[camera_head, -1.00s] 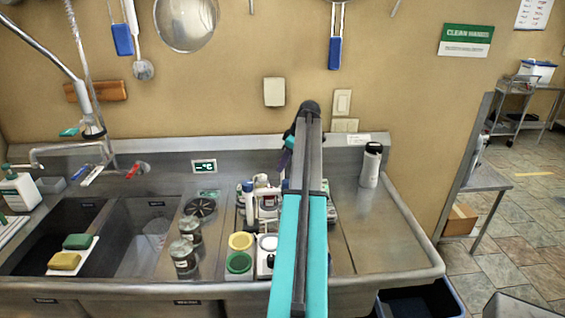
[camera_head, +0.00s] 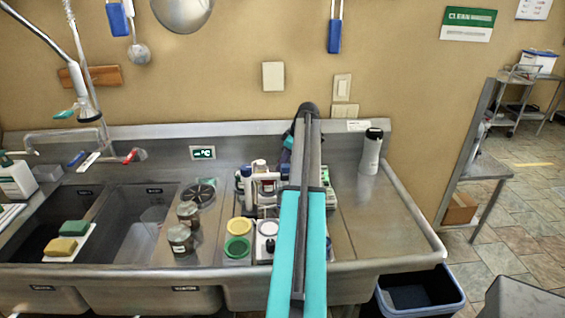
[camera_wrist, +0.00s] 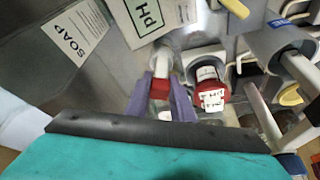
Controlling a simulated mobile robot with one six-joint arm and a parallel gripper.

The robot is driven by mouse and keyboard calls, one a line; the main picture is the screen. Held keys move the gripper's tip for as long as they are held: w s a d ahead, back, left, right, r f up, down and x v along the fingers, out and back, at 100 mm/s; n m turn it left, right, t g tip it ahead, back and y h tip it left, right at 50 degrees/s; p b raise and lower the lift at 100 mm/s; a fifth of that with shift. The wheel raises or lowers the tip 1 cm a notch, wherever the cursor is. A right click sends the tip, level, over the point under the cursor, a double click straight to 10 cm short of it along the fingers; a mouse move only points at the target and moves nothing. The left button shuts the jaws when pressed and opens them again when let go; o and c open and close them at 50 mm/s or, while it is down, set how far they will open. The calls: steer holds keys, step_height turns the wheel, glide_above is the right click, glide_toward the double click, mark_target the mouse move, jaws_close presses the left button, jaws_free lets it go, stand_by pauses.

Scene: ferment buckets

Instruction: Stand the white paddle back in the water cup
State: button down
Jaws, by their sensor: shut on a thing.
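In the wrist view the purple fingers of my gripper (camera_wrist: 162,92) are shut on a red grip, with a white shaft (camera_wrist: 163,62) running up from it; I take this to be the white paddle. A grey round cup (camera_wrist: 284,38) with a blue tag stands at the upper right, apart from my fingers. I cannot tell whether it is the water cup. In the head view my arm hides the gripper, and the paddle cannot be made out.
A red-capped bottle (camera_wrist: 208,92) stands close right of my fingers. A pH box (camera_wrist: 152,14) and a soap label (camera_wrist: 76,35) are beyond.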

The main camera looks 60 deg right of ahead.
steer(key=shift+f, duration=0.45)
steer(key=c, duration=1)
jaws_free()
steer(key=shift+r+p, duration=1.05)
steer(key=shift+r, duration=1.95)
steer(key=shift+w, duration=0.15)
